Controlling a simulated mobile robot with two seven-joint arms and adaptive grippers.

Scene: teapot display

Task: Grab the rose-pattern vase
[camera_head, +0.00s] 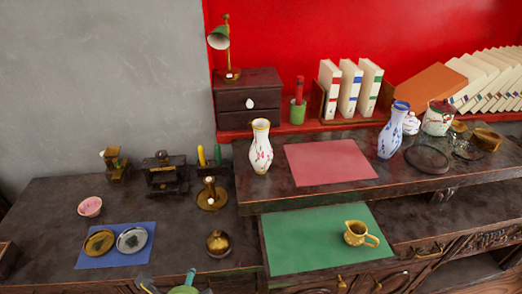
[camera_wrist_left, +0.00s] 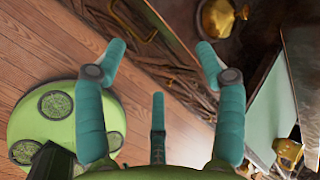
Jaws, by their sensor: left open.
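The rose-pattern vase (camera_head: 261,154) is white with red flowers and a gold rim. In the head view it stands upright on the raised dark shelf, left of a pink mat (camera_head: 325,162). My left gripper (camera_head: 170,284) shows only partly at the bottom edge of the head view, well below and to the left of the vase, apart from it. In the left wrist view the gripper (camera_wrist_left: 162,47) has its teal fingers spread with nothing between them. The vase does not show in the left wrist view. My right gripper is in neither view.
A blue-patterned vase (camera_head: 393,130) stands right of the pink mat. A gold jug (camera_head: 360,234) stands on a green mat (camera_head: 300,245). A brass pot (camera_head: 218,243) stands on the lower desk, near a blue mat (camera_head: 84,262) with two dishes. A dark chest (camera_head: 248,98) stands behind the vase.

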